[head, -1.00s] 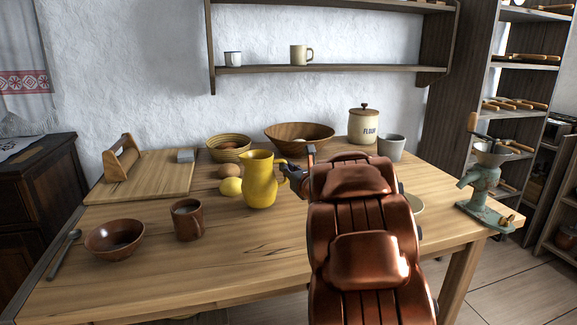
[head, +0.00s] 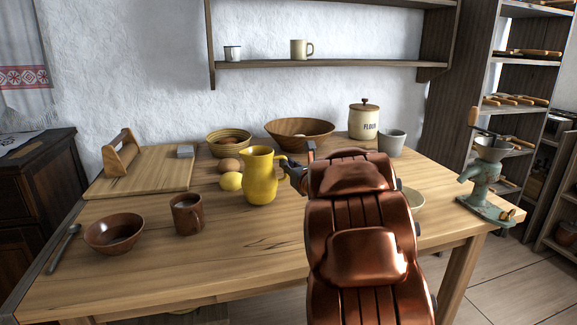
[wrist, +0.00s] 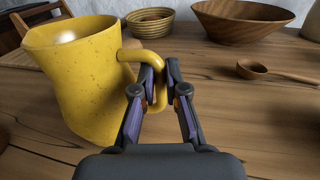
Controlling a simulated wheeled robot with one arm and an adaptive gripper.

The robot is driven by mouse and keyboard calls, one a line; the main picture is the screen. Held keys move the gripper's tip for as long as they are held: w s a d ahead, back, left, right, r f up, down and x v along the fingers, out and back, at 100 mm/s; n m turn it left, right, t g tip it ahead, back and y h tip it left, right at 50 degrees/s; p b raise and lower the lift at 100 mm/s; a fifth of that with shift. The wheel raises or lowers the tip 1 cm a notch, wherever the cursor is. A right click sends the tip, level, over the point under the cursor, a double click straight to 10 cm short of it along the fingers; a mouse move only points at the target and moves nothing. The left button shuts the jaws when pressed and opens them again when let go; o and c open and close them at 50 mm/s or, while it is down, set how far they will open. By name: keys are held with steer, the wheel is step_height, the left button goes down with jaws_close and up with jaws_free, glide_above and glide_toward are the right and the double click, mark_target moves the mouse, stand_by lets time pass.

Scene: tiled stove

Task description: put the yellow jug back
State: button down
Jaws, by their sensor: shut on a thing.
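The yellow jug (head: 260,178) is upright at the middle of the wooden table in the head view. It also shows large at the left of the wrist view (wrist: 75,80). My gripper (wrist: 157,85) is shut on the jug's handle, with the fingers on either side of its lower part. In the head view my gripper (head: 290,170) is at the jug's right side, mostly hidden behind my brown arm. I cannot tell whether the jug's base touches the table.
A brown mug (head: 187,214) and bowl (head: 114,234) stand at front left. A wooden spoon (wrist: 275,72) lies nearby. The front middle is clear.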

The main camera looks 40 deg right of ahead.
steer(key=shift+f+b, duration=0.25)
steer(key=shift+b, duration=0.15)
steer(key=c, duration=1.1)
jaws_free()
steer(key=s, duration=0.4)
steer(key=s+a, duration=0.1)
steer(key=s, duration=0.3)
steer(key=s+a, duration=0.1)
steer(key=s, duration=0.3)
steer(key=shift+a+f, duration=0.1)
steer(key=shift+a, duration=0.05)
steer(key=shift+w, duration=0.1)
